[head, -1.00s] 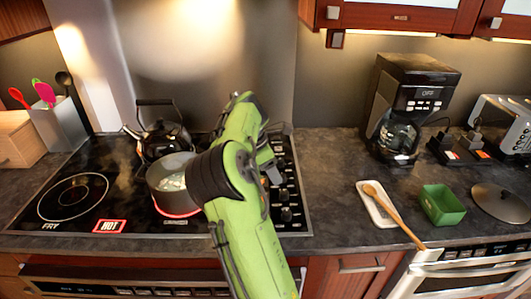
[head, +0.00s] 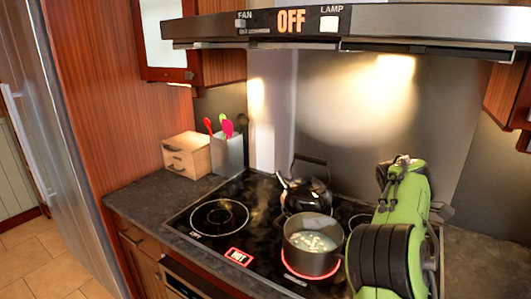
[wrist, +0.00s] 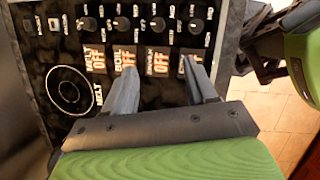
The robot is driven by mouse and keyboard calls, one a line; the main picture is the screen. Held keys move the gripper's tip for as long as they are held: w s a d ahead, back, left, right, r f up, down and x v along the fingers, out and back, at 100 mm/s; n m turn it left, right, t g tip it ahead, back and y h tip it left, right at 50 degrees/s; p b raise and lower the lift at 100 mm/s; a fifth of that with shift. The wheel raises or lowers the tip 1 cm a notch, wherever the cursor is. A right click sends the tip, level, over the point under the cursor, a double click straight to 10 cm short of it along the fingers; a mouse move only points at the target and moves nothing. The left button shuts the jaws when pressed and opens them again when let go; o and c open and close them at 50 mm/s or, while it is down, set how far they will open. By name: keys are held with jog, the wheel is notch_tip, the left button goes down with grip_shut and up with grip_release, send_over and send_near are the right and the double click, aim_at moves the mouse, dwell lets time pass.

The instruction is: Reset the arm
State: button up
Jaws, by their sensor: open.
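My green arm (head: 405,215) rises at the right of the head view, folded, in front of the right part of the stove. My gripper (wrist: 160,72) shows in the wrist view with its two grey fingers apart and nothing between them. It is above the stove's control strip, where several knobs (wrist: 121,23) and "OFF" labels show. In the head view the gripper is mostly hidden behind the arm.
A dark pot (head: 311,248) with pale contents stands on a red-glowing burner, close left of my arm. A black kettle (head: 307,195) is behind it. The range hood (head: 350,25) hangs above. A utensil holder (head: 228,153) and wooden box (head: 187,156) stand at left.

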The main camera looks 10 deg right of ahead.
jog(key=s+a+r+m+t+y, duration=0.25)
jog(key=s+a+m, duration=0.25)
jog(key=s+a, duration=0.45)
jog(key=s+a+r+m+t+y, duration=0.2)
jog(key=s+a+r+m+t, duration=0.3)
jog(key=a, duration=0.7)
jog(key=s+a+f+m, duration=0.2)
jog(key=s+f, duration=0.3)
jog(key=s, duration=0.3)
jog(key=shift+a+f+h, duration=0.35)
jog(key=shift+a+h, duration=0.1)
jog(key=shift+a, duration=0.4)
jog(key=shift+s+d+m+g, duration=0.1)
jog(key=shift+m+g, duration=0.15)
jog(key=shift+m, duration=0.05)
